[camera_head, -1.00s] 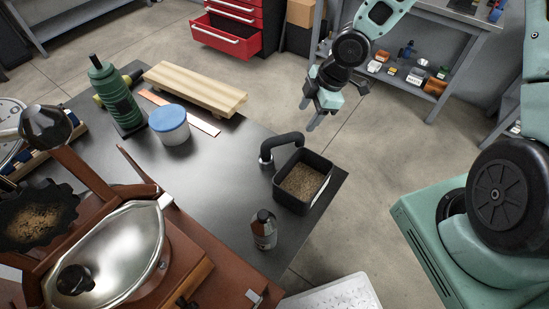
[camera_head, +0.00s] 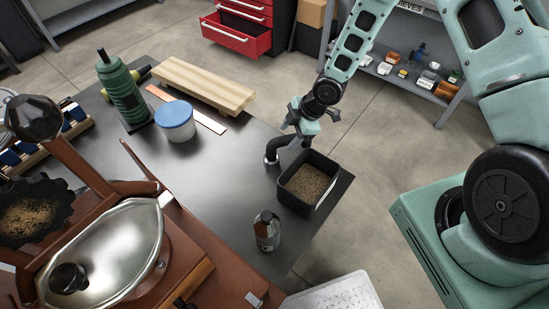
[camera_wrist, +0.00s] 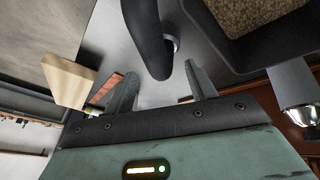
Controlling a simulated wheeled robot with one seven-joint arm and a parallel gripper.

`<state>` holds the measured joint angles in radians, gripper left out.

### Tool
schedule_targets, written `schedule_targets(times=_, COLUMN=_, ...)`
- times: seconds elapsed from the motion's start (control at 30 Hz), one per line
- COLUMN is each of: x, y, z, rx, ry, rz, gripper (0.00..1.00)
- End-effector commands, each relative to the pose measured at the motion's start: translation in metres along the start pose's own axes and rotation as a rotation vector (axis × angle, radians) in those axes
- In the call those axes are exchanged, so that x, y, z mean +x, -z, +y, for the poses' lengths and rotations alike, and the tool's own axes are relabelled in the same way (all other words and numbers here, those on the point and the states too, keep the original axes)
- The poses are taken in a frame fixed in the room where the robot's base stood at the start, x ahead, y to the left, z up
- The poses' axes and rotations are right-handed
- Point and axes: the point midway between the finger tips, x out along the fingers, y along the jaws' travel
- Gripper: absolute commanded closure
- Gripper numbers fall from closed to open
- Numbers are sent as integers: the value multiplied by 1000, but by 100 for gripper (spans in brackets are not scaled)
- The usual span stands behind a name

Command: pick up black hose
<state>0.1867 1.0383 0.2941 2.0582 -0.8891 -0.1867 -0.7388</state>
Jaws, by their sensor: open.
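The black hose (camera_head: 271,153) is a curved tube standing at the left side of the black bin on the dark table. Its upper bend is partly hidden behind my gripper (camera_head: 303,138) in the head view. In the wrist view the hose (camera_wrist: 147,38) runs down from the top edge, and its near end appears between my two open fingertips (camera_wrist: 160,86). My gripper is open and empty, pointing down over the hose beside the bin. I cannot tell whether a finger touches the hose.
The black bin (camera_head: 328,205) of brown grains stands right of the hose, close to the table's edge. A small dark bottle (camera_head: 267,232) stands in front. A blue-lidded tub (camera_head: 175,122), green bottle (camera_head: 122,95) and wooden board (camera_head: 205,87) are further left. The roaster (camera_head: 105,250) fills the lower left.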

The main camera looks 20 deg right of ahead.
Motion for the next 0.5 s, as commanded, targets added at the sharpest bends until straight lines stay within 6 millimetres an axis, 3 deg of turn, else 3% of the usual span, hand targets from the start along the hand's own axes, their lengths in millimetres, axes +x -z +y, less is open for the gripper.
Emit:
schedule_targets(times=0.17, x=10, y=1, z=1, rx=-1, ry=1, rz=1, gripper=44)
schedule_targets(times=0.5, x=51, y=0, z=4, rx=0, ry=0, rz=0, gripper=44)
